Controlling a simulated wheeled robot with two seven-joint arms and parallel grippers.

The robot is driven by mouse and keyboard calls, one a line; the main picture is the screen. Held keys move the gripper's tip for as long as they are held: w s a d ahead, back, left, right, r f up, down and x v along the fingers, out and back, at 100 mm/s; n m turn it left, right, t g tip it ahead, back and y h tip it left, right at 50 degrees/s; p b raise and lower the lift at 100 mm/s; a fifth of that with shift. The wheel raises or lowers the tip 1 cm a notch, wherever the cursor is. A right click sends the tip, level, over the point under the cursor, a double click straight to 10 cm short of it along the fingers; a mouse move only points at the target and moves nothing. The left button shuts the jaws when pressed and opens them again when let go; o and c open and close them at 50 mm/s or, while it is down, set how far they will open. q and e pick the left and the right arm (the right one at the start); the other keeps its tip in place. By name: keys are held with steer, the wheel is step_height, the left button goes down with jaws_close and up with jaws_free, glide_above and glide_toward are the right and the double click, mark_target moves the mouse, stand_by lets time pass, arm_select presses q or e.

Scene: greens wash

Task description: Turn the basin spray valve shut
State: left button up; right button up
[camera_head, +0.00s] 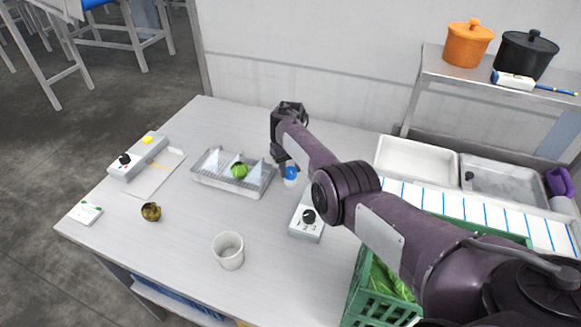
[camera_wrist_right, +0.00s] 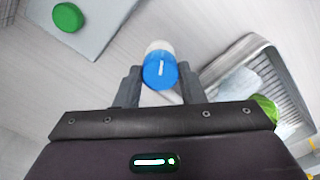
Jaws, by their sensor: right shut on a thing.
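The valve's blue round cap (camera_head: 291,172) sits on a white base on the table, right of the metal basin (camera_head: 206,181). In the right wrist view the blue cap (camera_wrist_right: 160,72) has a white pointer mark, roughly along the picture's vertical. My right gripper (camera_head: 284,160) reaches down over the valve, partly hidden by its own wrist. In the right wrist view its fingers (camera_wrist_right: 158,84) stand on both sides of the cap, shut on it. My left gripper is in neither view.
A white cup (camera_head: 228,250), a brown bowl (camera_head: 151,211) and a green crate (camera_head: 352,290) stand nearer. White trays (camera_head: 415,160) lie at the right.

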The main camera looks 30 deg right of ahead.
mark_target(290, 170)
steer(key=m, duration=0.8)
steer(key=shift+b, duration=0.4)
steer(key=m+b, duration=0.1)
steer(key=m, duration=0.3)
steer(key=shift+m, duration=0.3)
steer(key=shift+m+b, duration=0.5)
steer(key=shift+m, duration=1.3)
steer(key=o, duration=1)
step_height(290, 170, up, 8)
steer(key=shift+f+p, duration=0.1)
steer(key=shift+p, duration=0.45)
